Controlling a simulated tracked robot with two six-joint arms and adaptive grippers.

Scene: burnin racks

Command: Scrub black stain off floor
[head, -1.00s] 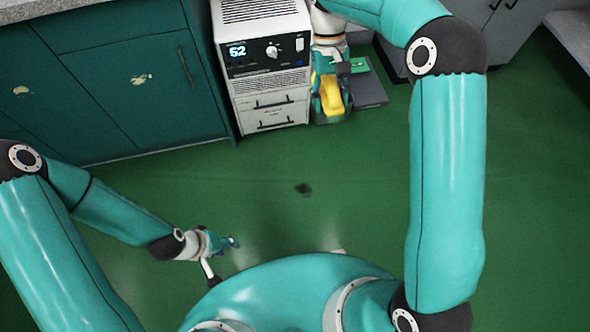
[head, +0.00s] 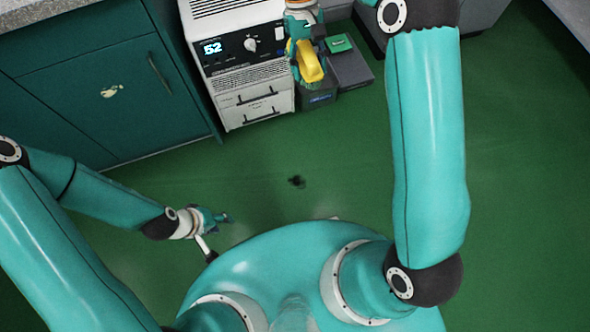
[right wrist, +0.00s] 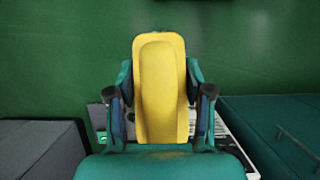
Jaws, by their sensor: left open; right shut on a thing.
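A small black stain (head: 297,181) lies on the green floor (head: 260,205) near the middle of the head view. My right gripper (head: 300,72) is shut on a yellow scrubber (head: 310,62), up beside the white cabinet. In the right wrist view the yellow scrubber (right wrist: 160,88) stands upright between the two fingers of my right gripper (right wrist: 160,100). The stain does not show in that view. My left gripper (head: 226,217) is open and empty, low at the left of the stain and apart from it.
A white unit with a display reading 52 (head: 235,60) stands at the back. Green cabinets (head: 100,100) line the back left. A dark grey box with a green top piece (head: 348,66) sits right of my right gripper. The floor around the stain is clear.

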